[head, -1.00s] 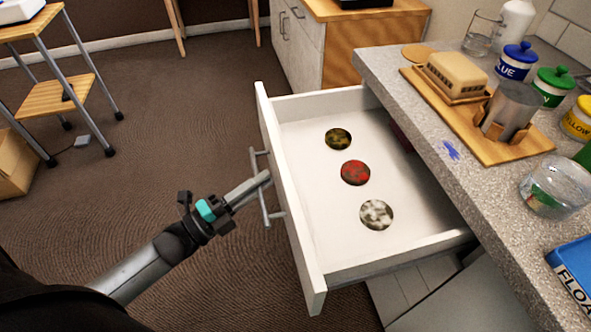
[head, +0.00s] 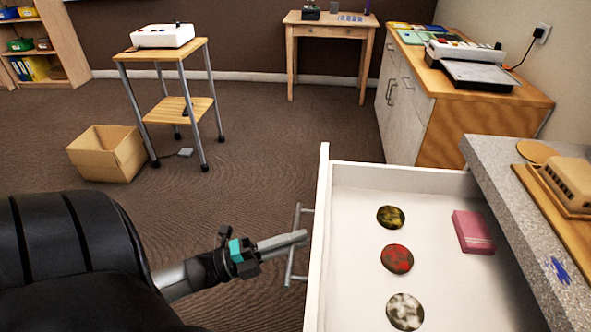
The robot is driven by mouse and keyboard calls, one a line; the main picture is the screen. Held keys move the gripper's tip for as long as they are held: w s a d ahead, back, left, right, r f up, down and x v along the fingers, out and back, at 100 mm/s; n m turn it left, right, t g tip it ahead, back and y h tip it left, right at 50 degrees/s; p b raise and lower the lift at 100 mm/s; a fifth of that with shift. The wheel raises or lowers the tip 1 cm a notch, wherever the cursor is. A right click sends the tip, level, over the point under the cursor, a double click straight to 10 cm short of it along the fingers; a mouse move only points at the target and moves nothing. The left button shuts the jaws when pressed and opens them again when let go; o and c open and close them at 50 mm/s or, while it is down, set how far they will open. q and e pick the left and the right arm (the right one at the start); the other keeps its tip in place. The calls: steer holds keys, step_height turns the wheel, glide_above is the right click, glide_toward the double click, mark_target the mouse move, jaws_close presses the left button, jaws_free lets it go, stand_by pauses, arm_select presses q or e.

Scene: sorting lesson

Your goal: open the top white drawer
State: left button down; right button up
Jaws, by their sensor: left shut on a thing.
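The white drawer (head: 345,270) stands pulled well out from under the grey speckled counter on the right. Its bar handle (head: 291,268) is on the outer face of the front panel. My left gripper (head: 298,238) reaches in from the left and is shut on the handle; the exact contact of the fingers is small in view. Inside the drawer lie a yellow-and-black disc (head: 390,217), a red mottled disc (head: 397,259), a white-and-grey disc (head: 405,311) and a pink box (head: 473,232). The drawer's near end is cut off by the frame. My right gripper is not in view.
The counter (head: 500,185) holds a wooden board with a beige block (head: 570,182). A low cabinet (head: 450,125) with a machine on top stands behind. A wheeled trolley (head: 160,55) and a cardboard box (head: 106,152) stand at the left.

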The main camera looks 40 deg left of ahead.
arm_select(q)
steer(key=c, duration=0.9)
jaws_free()
steer(key=v, duration=1.5)
steer(key=shift+s+a, duration=0.1)
steer(key=shift+s, duration=0.05)
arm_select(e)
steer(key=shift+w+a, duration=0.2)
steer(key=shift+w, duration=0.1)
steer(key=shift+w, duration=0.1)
